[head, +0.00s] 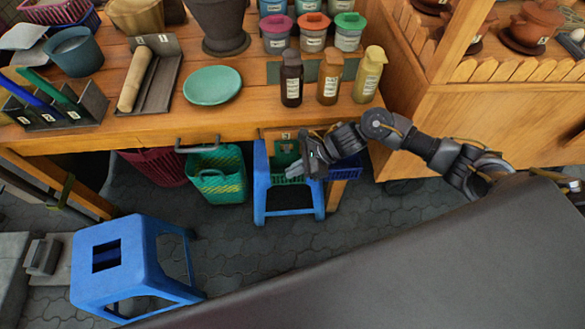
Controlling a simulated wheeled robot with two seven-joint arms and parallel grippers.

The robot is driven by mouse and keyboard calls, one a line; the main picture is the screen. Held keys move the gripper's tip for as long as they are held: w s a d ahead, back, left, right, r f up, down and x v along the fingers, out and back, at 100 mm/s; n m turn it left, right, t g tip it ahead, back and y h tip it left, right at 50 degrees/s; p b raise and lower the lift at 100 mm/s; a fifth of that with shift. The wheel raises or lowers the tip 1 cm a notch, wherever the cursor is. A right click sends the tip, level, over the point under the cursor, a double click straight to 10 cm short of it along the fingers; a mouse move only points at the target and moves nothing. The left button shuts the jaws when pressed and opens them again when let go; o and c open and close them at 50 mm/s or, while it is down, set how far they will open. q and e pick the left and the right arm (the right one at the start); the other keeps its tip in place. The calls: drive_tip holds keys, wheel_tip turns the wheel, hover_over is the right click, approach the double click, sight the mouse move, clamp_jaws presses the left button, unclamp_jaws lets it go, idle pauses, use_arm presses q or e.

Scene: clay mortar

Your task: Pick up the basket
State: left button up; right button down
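A green basket (216,174) with a yellowish lower part and a handle stands on the floor under the front edge of the wooden table. A dark red basket (158,167) is to its left, partly hidden by the table. A dark blue basket (346,172) shows to the right, partly hidden behind my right arm. My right gripper (296,171) is low in front of the table edge, above the small blue stool and to the right of the green basket, apart from it. Its finger opening is too small to tell. My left gripper is out of view.
A small blue stool (288,212) stands below my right gripper. A larger blue stool (139,263) is at the lower left. The wooden table (240,122) holds bottles, jars and a green plate (212,85). The paved floor between the stools is clear.

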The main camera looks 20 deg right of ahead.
drive_tip(key=s+a+r+p, duration=0.1)
drive_tip(key=s+a+r, duration=0.2)
drive_tip(key=s+r, duration=0.6)
drive_tip(key=shift+s+a, duration=0.15)
drive_tip(key=shift+s, duration=1.95)
drive_tip(key=s+a+p, duration=0.1)
drive_tip(key=s+a, duration=0.1)
drive_tip(key=s, duration=0.7)
drive_tip(key=shift+s+a+p, duration=0.25)
drive_tip(key=shift+s+p, duration=0.1)
